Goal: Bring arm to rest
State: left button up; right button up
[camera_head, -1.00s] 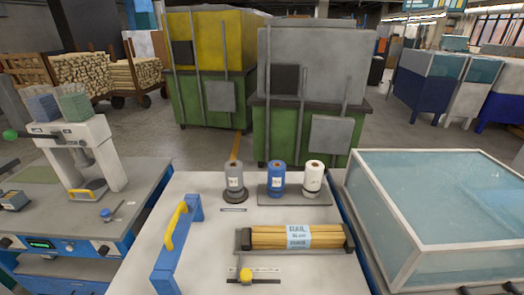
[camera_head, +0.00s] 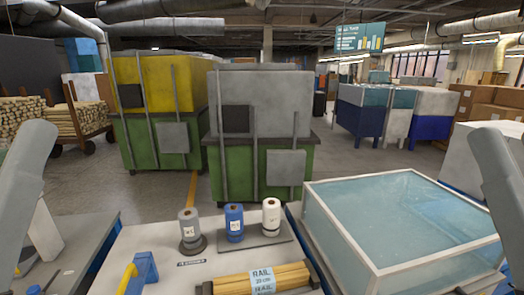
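My two grey arm links rise at the far left and far right edges of the head view. Neither gripper shows; both are out of the frame. A bundle of wooden rails (camera_head: 235,281) with a light blue band marked "RAIL" lies in a dark holder on the white table, cut by the bottom edge. A grey roll (camera_head: 189,227), a blue roll (camera_head: 234,220) and a white roll (camera_head: 271,214) stand upright behind it. No arm link touches any of them in this view.
A glass-topped case (camera_head: 400,222) stands right of the table. A blue frame with a yellow handle (camera_head: 127,278) is at the table's front left. Green bins, one with a yellow top (camera_head: 152,84) and one with a grey top (camera_head: 262,105), stand behind.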

pick_arm(q)
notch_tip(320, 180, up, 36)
jog(key=p, duration=3.3)
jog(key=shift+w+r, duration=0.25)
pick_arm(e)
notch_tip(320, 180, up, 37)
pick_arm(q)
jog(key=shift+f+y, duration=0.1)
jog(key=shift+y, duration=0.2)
